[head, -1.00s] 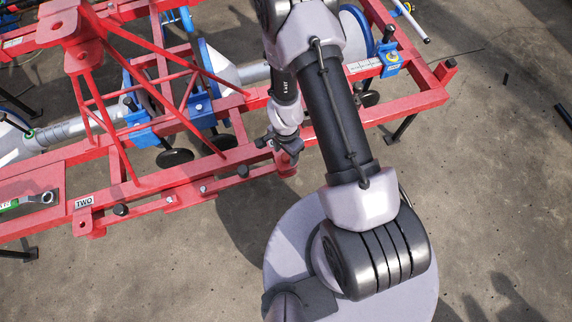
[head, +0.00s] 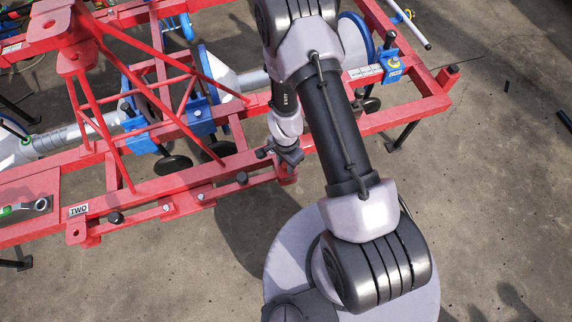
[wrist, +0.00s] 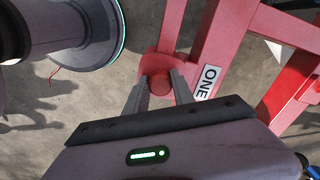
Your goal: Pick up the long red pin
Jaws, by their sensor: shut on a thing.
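The long red pin (wrist: 160,86) shows in the wrist view as a round red top between the two fingers of my gripper (wrist: 160,92). It stands at the rounded end of a red lug, beside the label "ONE". The fingers are shut on it, one on each side. Its lower length is hidden, so I cannot tell how deep it sits. In the head view my gripper (head: 286,160) is at the front right of the red frame (head: 170,185), partly hidden by my wrist.
A label "TWO" (head: 78,210) marks another lug at the left. A wrench (head: 38,206) lies on the frame's left plate. Red struts rise behind, left of my arm. Blue clamps (head: 200,118) and black wheels sit inside the frame. Bare concrete lies at the right.

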